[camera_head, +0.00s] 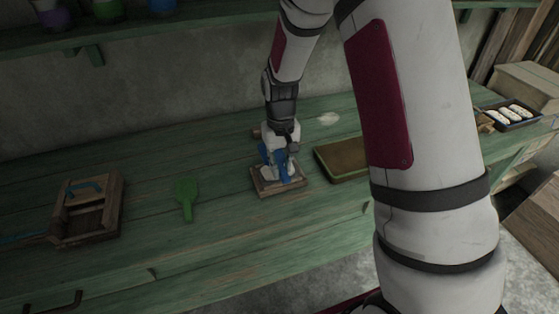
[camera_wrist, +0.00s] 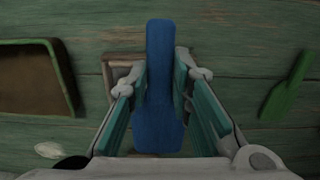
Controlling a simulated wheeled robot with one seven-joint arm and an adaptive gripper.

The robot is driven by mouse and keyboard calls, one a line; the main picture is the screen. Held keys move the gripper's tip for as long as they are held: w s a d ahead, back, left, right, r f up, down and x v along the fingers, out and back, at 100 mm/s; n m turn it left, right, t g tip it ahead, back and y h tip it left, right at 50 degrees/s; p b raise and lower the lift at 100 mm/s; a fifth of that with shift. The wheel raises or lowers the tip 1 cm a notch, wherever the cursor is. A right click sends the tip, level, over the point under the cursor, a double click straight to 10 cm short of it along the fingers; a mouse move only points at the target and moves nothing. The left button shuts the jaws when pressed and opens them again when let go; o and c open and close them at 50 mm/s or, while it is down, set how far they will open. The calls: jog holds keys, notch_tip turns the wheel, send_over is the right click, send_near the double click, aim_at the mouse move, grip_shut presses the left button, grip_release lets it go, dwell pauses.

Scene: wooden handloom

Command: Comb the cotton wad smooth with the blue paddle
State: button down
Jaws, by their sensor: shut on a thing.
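The blue paddle (camera_head: 284,172) is held upright between the fingers of my gripper (camera_head: 278,160), over a small wooden frame (camera_head: 263,191). In the wrist view, the paddle (camera_wrist: 160,90) lies along the middle between the fingers of my gripper (camera_wrist: 161,60), and the wooden frame (camera_wrist: 118,73) shows partly behind it. A pale patch by the paddle's foot may be cotton on the frame or part of a finger; I cannot tell. Whether the paddle touches anything in the frame is hidden. A small white tuft (camera_head: 328,118) lies on the bench behind; it also shows in the wrist view (camera_wrist: 48,150).
A green paddle (camera_head: 187,196) lies left of the frame on the green bench (camera_head: 225,225). A wooden box (camera_head: 62,222) with a blue piece stands further left. A green-rimmed tray (camera_head: 322,165) is close on the right. A tray of white rolls (camera_head: 511,115) sits far right.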

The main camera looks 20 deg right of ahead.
jog(key=shift+f+b, duration=1.15)
jog(key=shift+f, duration=1.6)
jog(key=shift+f, duration=0.3)
jog(key=shift+d+f, duration=0.1)
jog(key=shift+d, duration=2.4)
jog(key=shift+a, duration=2.5)
jog(key=shift+r, duration=0.2)
